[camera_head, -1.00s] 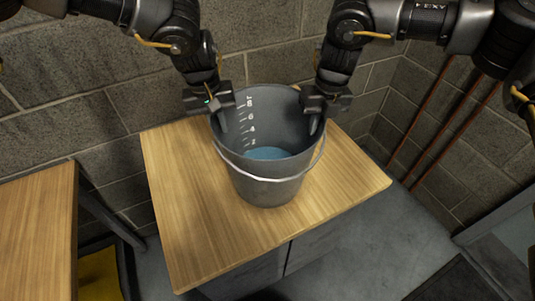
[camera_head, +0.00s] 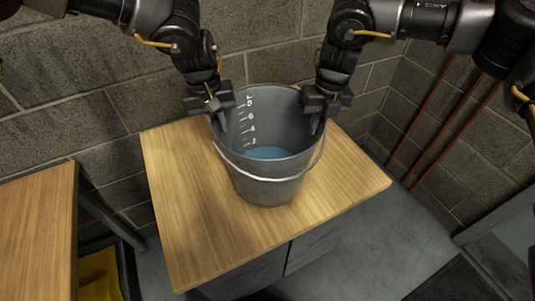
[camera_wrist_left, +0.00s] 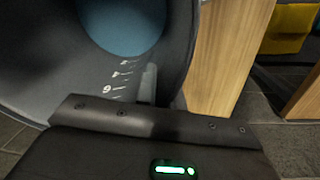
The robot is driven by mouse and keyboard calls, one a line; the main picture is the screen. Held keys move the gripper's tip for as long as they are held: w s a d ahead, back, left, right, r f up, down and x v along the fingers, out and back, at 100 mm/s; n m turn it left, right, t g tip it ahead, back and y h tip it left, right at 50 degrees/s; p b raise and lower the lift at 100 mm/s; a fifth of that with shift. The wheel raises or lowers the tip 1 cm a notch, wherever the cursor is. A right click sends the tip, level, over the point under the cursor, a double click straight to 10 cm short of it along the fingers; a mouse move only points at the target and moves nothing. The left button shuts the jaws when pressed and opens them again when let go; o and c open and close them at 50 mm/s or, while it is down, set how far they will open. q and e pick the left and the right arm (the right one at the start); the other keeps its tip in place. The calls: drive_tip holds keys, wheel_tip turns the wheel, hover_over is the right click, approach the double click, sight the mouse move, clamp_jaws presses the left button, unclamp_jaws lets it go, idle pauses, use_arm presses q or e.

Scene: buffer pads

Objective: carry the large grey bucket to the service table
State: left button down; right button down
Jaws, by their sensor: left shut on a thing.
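The large grey bucket (camera_head: 268,190) is upright over the wooden top of a cabinet-like table (camera_head: 205,245); I cannot tell whether its base touches the top. It has a wire handle lowered at the front, white scale marks inside and blue liquid (camera_head: 268,153) at the bottom. My left gripper (camera_head: 216,112) is shut on the left part of the bucket's rim, with a finger inside. The left wrist view shows the bucket wall (camera_wrist_left: 150,75) at this gripper. My right gripper (camera_head: 320,115) is at the right part of the rim, a finger inside; its grip is unclear.
Another wooden tabletop (camera_head: 35,235) stands at the left, across a gap. A yellow thing (camera_head: 98,272) lies low in the gap. A block wall (camera_head: 100,65) is close behind. Reddish pipes (camera_head: 440,125) run along the right wall. Grey floor (camera_head: 385,240) is clear at the front right.

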use_arm(q)
drive_tip(key=shift+a+r, duration=0.1)
drive_tip(key=shift+a, duration=0.2)
use_arm(e)
drive_tip(key=shift+d+r, duration=0.15)
drive_tip(key=shift+d, duration=0.1)
